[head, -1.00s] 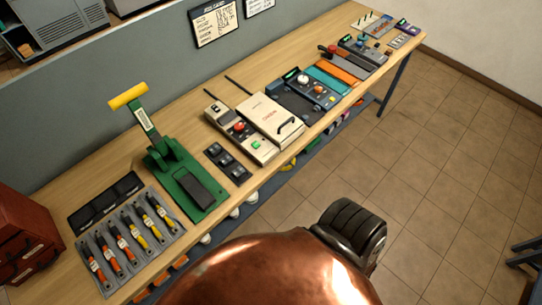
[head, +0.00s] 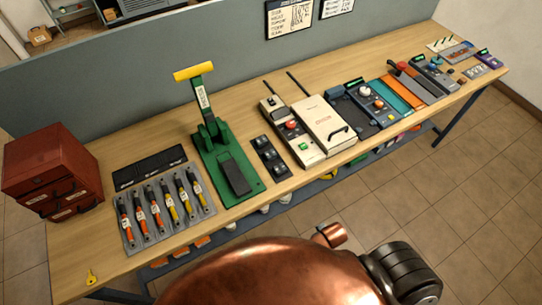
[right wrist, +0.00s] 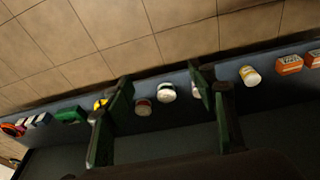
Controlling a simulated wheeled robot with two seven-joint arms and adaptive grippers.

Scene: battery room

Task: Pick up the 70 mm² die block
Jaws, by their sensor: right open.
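Dark die blocks (head: 269,157) sit in a short row on the bench, just right of the green press (head: 222,160) with its yellow handle. Their size marks are too small to read, so I cannot tell which is the 70 mm² one. A black slotted tray (head: 150,166) lies left of the press; its contents are unclear. My right gripper (right wrist: 161,84) shows in the right wrist view, open and empty, with its two fingers apart. Behind it is the lower shelf with small containers. Neither gripper shows in the head view.
The wooden bench (head: 110,240) holds a red drawer cabinet (head: 52,172), a grey tool tray (head: 130,240), a yellow key-like item (head: 91,277) and cream devices (head: 328,122). The lower shelf (right wrist: 270,105) carries jars and orange boxes. Tiled floor lies in front.

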